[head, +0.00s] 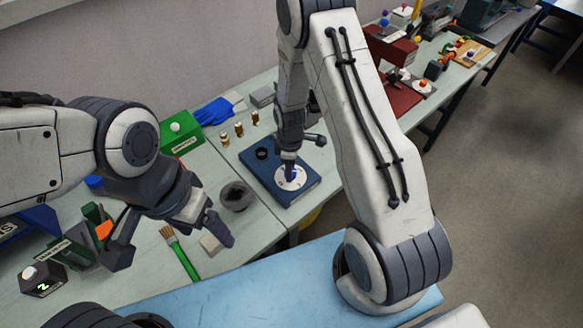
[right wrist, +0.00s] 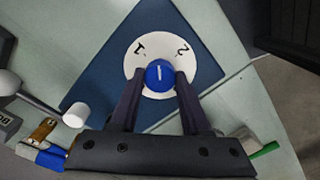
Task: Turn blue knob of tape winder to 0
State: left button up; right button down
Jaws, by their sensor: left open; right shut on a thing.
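The tape winder is a dark blue base (head: 262,178) with a white round dial (head: 290,184) and a blue knob. In the right wrist view, the blue knob (right wrist: 160,75) sits at the centre of the white dial (right wrist: 134,65). Its white pointer line points up in the picture, between the printed 1 and 2. My right gripper (right wrist: 160,84) is shut on the knob, one finger on each side; in the head view it reaches down onto the dial. The 0 cannot be seen. My left gripper (head: 172,241) is open and empty above the left bench.
A dark round bowl (head: 236,196), a green-handled brush (head: 180,252) and a pale block (head: 211,243) lie near my left gripper. A red machine (head: 392,55) is farther right.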

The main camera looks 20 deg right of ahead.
jog(key=shift+n, duration=1.7)
jog(key=n, duration=0.3)
jog(key=shift+n, duration=0.3)
jog(key=c, duration=0.6)
grip_release()
